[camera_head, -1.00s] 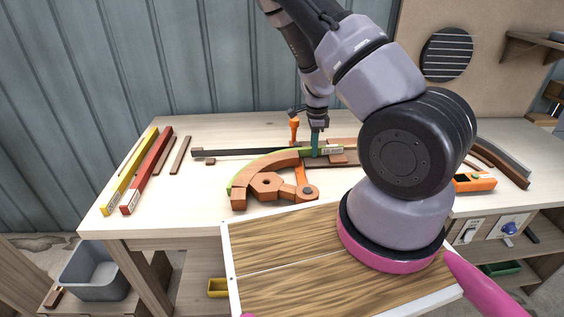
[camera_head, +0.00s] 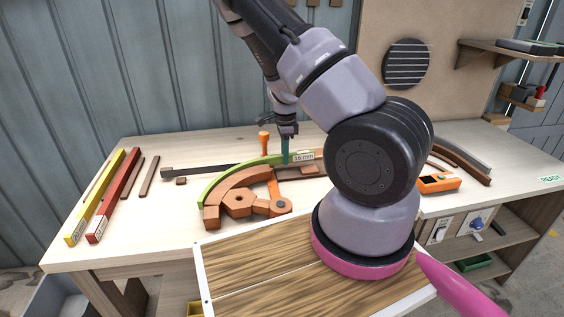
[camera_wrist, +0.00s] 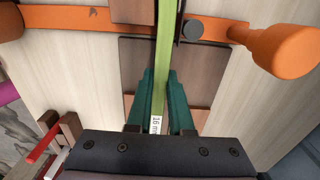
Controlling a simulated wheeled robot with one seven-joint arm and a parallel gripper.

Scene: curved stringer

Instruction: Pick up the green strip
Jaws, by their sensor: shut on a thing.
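The green strip (camera_head: 232,178) is thin and curved and lies along the outer edge of a brown curved wooden form (camera_head: 232,189) on the workbench. A white label reading 16 mm (camera_head: 303,157) shows at its right part. My gripper (camera_head: 286,158) points down at the strip, just left of the label. In the wrist view, the teal fingers of my gripper (camera_wrist: 160,100) are shut on the green strip (camera_wrist: 164,55), one finger on each side. The strip runs upward from the fingers. The arm hides the right end of the form in the head view.
An orange-handled clamp (camera_head: 265,143) stands behind the form, and its orange bar (camera_wrist: 210,30) crosses near the strip in the wrist view. An orange tool (camera_head: 438,183) lies at the right.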

